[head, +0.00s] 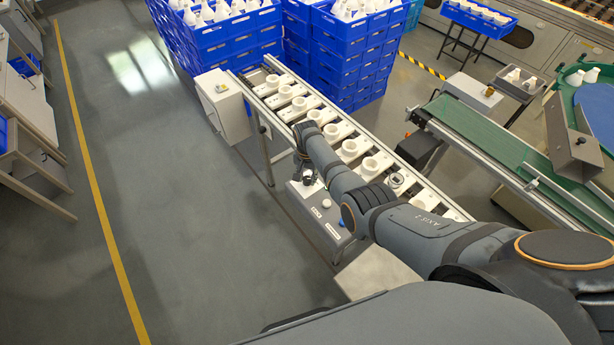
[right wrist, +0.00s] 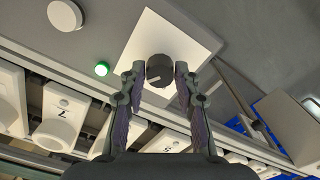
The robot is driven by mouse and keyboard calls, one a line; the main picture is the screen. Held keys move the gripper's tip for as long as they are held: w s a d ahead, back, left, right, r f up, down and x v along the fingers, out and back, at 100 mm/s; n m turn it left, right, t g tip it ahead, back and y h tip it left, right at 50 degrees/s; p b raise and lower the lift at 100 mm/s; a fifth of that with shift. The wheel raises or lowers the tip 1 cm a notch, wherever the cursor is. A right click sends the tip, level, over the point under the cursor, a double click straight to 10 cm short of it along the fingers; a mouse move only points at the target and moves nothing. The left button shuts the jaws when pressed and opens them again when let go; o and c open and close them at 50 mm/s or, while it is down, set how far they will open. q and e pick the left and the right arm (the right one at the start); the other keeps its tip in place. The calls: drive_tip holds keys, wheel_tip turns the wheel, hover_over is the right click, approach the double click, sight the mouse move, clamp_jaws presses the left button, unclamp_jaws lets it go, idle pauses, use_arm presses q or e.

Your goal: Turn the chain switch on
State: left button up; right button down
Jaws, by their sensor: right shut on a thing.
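The chain switch is a dark round knob (right wrist: 160,70) on a white square plate (right wrist: 172,32), seen in the right wrist view. My right gripper (right wrist: 160,78) is shut on the knob, with one finger on each side of it. A pale pointer mark shows on the knob's face. A green lamp (right wrist: 101,69) beside the plate is lit. In the head view my right gripper (head: 307,177) is at the grey control box (head: 316,217) beside the conveyor, and the knob is too small to make out there. My left gripper is not in view.
A white round knob (right wrist: 64,15) sits on the same panel. The conveyor (head: 334,129) carries white numbered holders with rings. Blue crates (head: 345,55) stand behind it. A white cabinet (head: 222,104) is at its far end. The floor at left is clear.

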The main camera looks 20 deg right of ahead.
sight(307, 179)
idle(0.4)
drive_tip(key=c, duration=1)
unclamp_jaws()
wheel_tip(307, 179, up, 12)
